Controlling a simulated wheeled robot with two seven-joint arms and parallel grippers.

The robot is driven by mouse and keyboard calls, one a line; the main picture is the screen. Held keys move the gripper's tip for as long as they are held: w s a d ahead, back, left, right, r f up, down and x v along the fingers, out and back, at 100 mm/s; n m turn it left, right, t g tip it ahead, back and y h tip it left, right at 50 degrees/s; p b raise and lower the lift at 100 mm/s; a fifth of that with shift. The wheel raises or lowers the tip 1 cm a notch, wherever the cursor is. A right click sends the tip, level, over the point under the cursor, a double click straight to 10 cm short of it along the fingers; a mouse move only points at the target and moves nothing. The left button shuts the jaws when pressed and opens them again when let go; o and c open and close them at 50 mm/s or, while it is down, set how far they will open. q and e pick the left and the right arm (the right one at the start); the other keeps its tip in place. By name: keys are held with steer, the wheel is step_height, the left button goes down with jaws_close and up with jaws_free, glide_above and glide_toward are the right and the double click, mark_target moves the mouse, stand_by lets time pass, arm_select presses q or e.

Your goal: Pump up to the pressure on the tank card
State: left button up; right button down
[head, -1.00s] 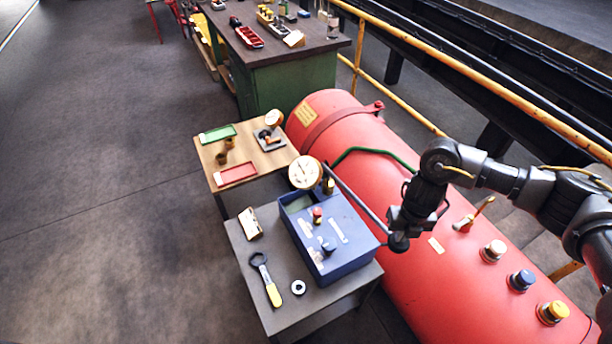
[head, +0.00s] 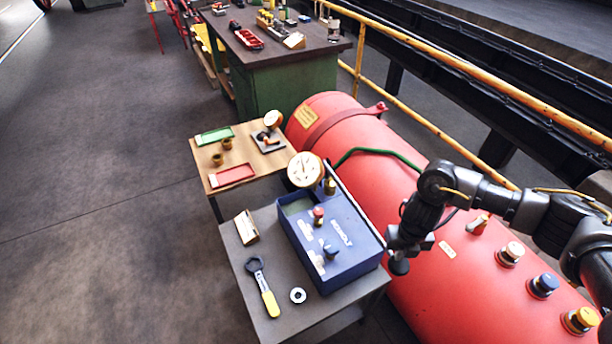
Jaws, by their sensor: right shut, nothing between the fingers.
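The blue pump box (head: 345,272) stands on a grey table, with a red knob (head: 318,213) and a dark blue knob (head: 330,251) on top. Its round white gauge (head: 305,170) stands at the far end; the reading is too small to tell. A grey lever (head: 362,208) runs along the box's right side to a black ball (head: 398,266). My right gripper (head: 405,248) is shut and empty, directly above the ball and seemingly touching it. A small pale card (head: 447,249) lies on the red tank (head: 400,150); its writing is unreadable. My left gripper is out of view.
A folded card (head: 246,227), a yellow-handled wrench (head: 262,287) and a ring (head: 297,295) lie left of the box. A wooden table (head: 205,171) with trays stands behind. Coloured valve caps (head: 544,285) sit on the tank. Floor at left is clear.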

step_height(320, 180, up, 15)
steer(key=p, duration=1.4)
steer(key=shift+w, duration=0.15)
steer(key=shift+r+p, duration=0.1)
steer(key=shift+p, duration=0.2)
step_height(320, 180, up, 5)
steer(key=p, duration=0.3)
